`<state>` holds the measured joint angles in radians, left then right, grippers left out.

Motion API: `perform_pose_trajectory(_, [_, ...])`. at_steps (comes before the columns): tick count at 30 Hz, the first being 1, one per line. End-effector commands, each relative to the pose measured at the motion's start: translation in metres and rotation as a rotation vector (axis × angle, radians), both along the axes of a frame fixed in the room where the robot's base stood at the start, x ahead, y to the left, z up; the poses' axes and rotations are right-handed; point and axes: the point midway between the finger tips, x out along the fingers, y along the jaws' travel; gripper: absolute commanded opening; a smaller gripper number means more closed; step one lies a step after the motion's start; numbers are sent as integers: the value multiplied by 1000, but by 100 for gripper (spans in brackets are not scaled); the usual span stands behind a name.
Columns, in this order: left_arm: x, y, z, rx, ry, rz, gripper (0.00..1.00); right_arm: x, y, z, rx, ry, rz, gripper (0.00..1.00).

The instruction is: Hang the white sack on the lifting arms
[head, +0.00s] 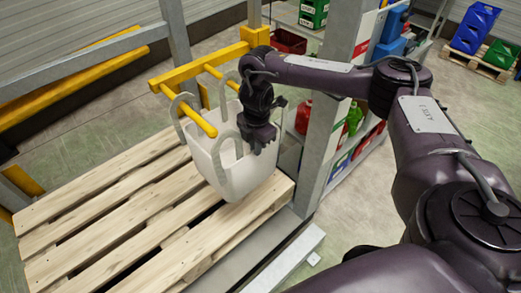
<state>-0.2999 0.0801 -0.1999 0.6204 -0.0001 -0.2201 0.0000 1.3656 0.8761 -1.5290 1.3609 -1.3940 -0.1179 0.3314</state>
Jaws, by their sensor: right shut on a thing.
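The white sack (238,182) is upright with its top open, at the right end of the wooden pallet. I cannot tell whether its base touches the boards. Yellow lifting arms (188,108) reach over it from a yellow crossbar. One pale loop (174,112) arches over the nearer arm, and another loop (229,78) is by the tip of the farther arm. A front loop (216,150) stands up below the nearer arm's tip. My right gripper (262,143) is shut at the sack's right rim, apparently on a loop that its fingers hide. My left gripper is out of view.
The pallet (100,225) has bare boards left of the sack. A grey post (335,110) and a shelf with red and green goods stand close on the right. A yellow beam (70,75) lies at the back left. Open floor (365,215) is at right.

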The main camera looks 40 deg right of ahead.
Motion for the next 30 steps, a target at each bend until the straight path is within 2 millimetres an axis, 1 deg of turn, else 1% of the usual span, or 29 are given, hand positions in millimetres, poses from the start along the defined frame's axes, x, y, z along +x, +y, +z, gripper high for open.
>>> perform_pose_trajectory(3, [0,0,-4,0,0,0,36,10,2,0,1,-4,-2,0])
perform_pose_trajectory(30, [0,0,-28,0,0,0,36,72,11,0,2,-4,-2,0])
